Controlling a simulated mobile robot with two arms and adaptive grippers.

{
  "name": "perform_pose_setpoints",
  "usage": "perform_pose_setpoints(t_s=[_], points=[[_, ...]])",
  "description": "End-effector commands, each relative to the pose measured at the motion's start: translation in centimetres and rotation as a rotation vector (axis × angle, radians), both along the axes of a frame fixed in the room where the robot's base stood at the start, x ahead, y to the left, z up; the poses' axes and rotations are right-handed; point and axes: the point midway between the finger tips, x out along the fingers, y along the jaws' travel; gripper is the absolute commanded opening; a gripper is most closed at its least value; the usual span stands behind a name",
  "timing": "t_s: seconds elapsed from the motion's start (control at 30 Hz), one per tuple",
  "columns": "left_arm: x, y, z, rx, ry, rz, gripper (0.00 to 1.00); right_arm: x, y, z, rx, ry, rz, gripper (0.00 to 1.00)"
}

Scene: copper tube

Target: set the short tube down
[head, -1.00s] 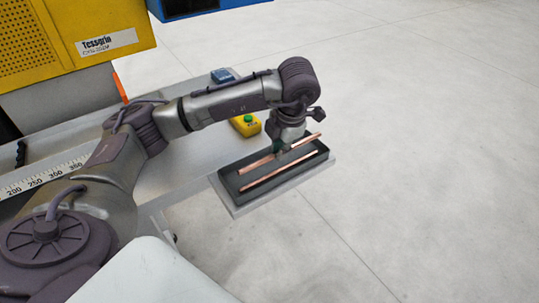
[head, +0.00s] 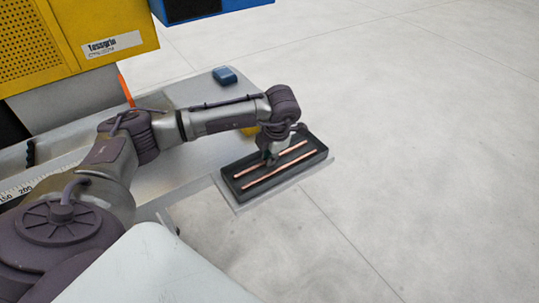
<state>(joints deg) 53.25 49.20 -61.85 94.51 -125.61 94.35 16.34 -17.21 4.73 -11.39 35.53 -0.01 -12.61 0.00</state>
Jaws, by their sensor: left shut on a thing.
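My left gripper (head: 270,160) reaches down into the dark tray (head: 233,193) from above. It is shut on the short copper tube (head: 293,149), which shows on both sides of the fingers. The tube lies low, within the outline of the tray, along its rear side. I cannot tell whether it touches the tray floor. A second copper tube (head: 280,170) lies in the tray in front of it, roughly parallel and apart from it. The fingertips are small and partly hidden by the wrist. My right gripper is not in view.
The tray sits at the right end of a grey bench (head: 195,165), close to its edge, with open floor beyond. A yellow box (head: 249,131) is mostly hidden behind my left arm. A blue object (head: 224,76) lies at the back. A yellow machine (head: 75,40) stands at upper left.

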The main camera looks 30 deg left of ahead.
Motion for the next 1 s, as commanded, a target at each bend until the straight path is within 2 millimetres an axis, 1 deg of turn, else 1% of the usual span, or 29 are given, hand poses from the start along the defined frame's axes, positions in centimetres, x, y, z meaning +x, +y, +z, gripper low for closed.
perform_pose_setpoints(t_s=[0.03, 0.07, 0.1, 0.37, 0.47, 0.53, 0.67, 0.9, 1.0], points=[[0.0, 0.0, -0.3, 0.0, 0.0, 0.0, 0.0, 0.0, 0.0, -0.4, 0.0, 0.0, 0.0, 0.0], [0.0, 0.0, -0.2, 0.0, 0.0, 0.0, 0.19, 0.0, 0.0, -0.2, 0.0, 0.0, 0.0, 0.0], [0.0, 0.0, -0.1, 0.0, 0.0, 0.0, 0.25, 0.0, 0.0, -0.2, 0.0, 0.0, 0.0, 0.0], [0.0, 0.0, -0.1, 0.0, 0.0, 0.0, 0.25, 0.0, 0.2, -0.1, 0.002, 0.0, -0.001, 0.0], [0.0, 0.0, 0.3, 0.0, 0.0, 0.0, 0.25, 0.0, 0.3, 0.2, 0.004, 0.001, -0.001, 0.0], [0.0, -0.2, 0.6, -0.002, -0.003, -0.001, 0.25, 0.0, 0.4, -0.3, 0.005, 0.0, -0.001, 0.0], [-0.1, -0.7, 2.7, -0.002, -0.006, -0.003, 0.25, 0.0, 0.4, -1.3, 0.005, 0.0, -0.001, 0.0], [-0.5, -1.8, 7.9, -0.002, -0.007, -0.002, 0.25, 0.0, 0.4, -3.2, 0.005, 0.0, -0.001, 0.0], [-0.8, -2.1, 9.6, 0.0, -0.005, -0.002, 0.25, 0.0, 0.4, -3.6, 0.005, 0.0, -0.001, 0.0]])
